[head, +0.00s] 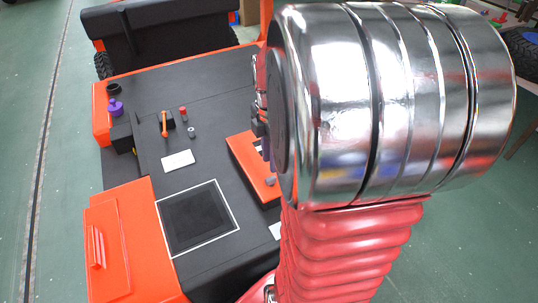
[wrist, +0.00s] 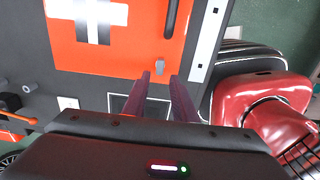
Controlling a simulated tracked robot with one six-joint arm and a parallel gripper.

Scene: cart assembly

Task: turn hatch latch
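The orange hatch panel (wrist: 70,52) with a white cross fills the upper part of the wrist view. In the head view the orange panel (head: 246,158) and the grey latch (head: 270,181) show left of my arm, which hides part of the panel and most of my gripper.
An orange box (head: 120,240) stands at the front left. Green floor surrounds the cart.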

